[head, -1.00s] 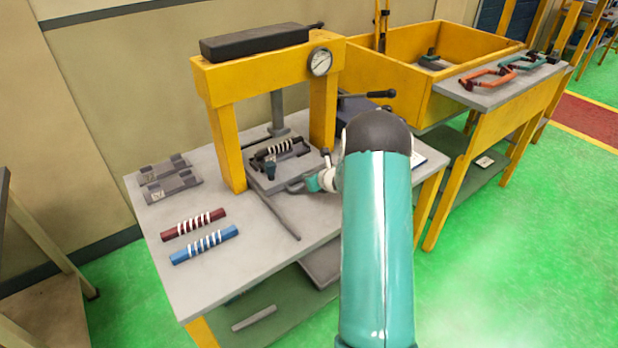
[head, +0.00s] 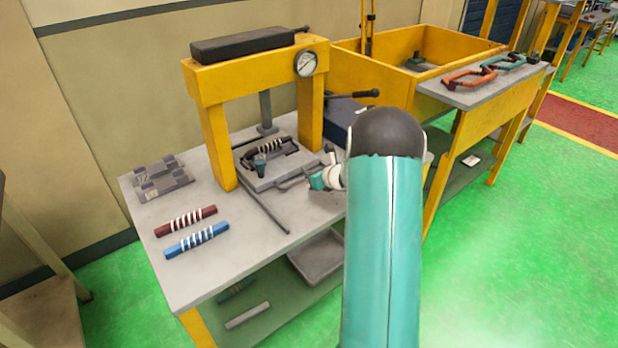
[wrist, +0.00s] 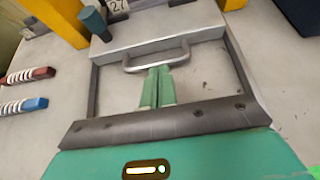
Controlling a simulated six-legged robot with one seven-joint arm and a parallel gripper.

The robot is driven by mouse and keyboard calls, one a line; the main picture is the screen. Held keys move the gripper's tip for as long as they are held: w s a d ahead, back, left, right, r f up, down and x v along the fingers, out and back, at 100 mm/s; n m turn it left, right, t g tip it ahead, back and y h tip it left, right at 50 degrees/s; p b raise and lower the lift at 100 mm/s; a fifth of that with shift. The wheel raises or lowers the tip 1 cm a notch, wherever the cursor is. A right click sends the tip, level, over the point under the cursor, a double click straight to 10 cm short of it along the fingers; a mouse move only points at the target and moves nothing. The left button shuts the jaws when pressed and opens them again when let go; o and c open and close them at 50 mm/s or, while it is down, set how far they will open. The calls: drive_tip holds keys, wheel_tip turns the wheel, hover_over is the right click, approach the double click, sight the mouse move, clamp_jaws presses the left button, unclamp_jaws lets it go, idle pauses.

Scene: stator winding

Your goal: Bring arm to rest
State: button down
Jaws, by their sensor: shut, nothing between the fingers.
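My gripper (head: 317,182) is over the grey bench, at the front right of the yellow press (head: 250,80). In the wrist view its two green fingers (wrist: 158,72) are closed together and hold nothing. A grey U-shaped handle (wrist: 128,64) on the front of the press's plate lies just beyond the fingertips. I cannot tell whether they touch it. The plate (head: 262,183) sits under the press and bears a dark part with white windings (head: 272,145) and a dark teal knob (head: 260,166). My teal arm covers the bench's right side.
A red bar (head: 186,221) and a blue bar (head: 197,240), both with white windings, lie at the bench's front left. Grey blocks (head: 162,180) lie behind them. A yellow bin (head: 415,60) and a side table (head: 485,90) with clamps stand at the right. Green floor (head: 520,250) is open.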

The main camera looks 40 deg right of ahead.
drive_tip(key=shift+s+r, duration=0.2)
drive_tip(key=shift+s, duration=0.2)
drive_tip(key=shift+w+f, duration=0.1)
drive_tip(key=s+a+r+n+g+y, duration=0.1)
drive_tip(key=s+a+r+n+y, duration=0.1)
drive_tip(key=a+r+n, duration=0.65)
drive_tip(key=s+a+r+n+g+y, duration=0.15)
drive_tip(key=a+r+n, duration=0.35)
drive_tip(key=a, duration=0.6)
drive_tip(key=s+a+r+n+g+y, duration=0.1)
drive_tip(key=s+a+r+n, duration=0.25)
drive_tip(key=s+a, duration=0.2)
drive_tip(key=s+a+r+n+g, duration=0.2)
drive_tip(key=s+a+r+n, duration=0.1)
drive_tip(key=s+a+n, duration=0.25)
drive_tip(key=s+a+r+n+h, duration=0.1)
drive_tip(key=s+n+h, duration=0.1)
drive_tip(key=s+n, duration=0.4)
drive_tip(key=s+a+n+h, duration=0.2)
drive_tip(key=s+n, duration=0.5)
drive_tip(key=s, duration=0.6)
drive_tip(key=shift+a+r+g+h, duration=0.25)
drive_tip(key=shift+r+g+h, duration=0.1)
drive_tip(key=shift+g+h, duration=0.1)
